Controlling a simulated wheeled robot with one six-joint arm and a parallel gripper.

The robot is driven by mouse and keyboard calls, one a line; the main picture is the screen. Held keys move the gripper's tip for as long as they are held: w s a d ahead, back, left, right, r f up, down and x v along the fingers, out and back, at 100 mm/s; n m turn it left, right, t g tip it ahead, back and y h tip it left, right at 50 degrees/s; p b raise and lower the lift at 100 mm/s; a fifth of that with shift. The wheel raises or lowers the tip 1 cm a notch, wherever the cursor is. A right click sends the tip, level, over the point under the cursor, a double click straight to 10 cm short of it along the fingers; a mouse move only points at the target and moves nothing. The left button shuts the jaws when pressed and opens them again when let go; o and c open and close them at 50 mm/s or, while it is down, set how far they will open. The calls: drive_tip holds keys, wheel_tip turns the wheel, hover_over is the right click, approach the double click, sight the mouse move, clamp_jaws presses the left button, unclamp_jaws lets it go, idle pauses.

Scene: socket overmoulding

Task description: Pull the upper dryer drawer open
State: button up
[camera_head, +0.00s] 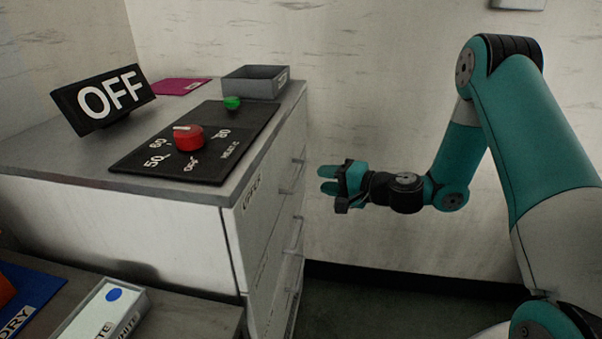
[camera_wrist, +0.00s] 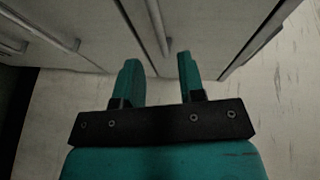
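The dryer is a pale cabinet with a grey top. Its upper drawer (camera_head: 262,205), marked "UPPER", appears shut on the right-hand face. The upper drawer's bar handle (camera_head: 293,176) stands out from that face. My gripper (camera_head: 325,179) is to the right of this handle, pointing at the drawer front, with a gap between them. In the wrist view my gripper (camera_wrist: 160,66) has its two teal fingers apart with nothing held. A bar handle (camera_wrist: 158,26) lies ahead, roughly in line with the space between the fingers.
Lower handles (camera_head: 294,236) sit below on the same face. On top are a control panel (camera_head: 125,166) with a red knob (camera_head: 189,138), a green button (camera_head: 232,103), an "OFF" sign (camera_head: 103,99) and a grey tray (camera_head: 252,83). The floor right of the dryer is clear.

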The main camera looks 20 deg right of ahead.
sight(301, 173)
drive_tip(key=p+x, duration=0.1)
drive_tip(key=x, duration=0.7)
clamp_jaws()
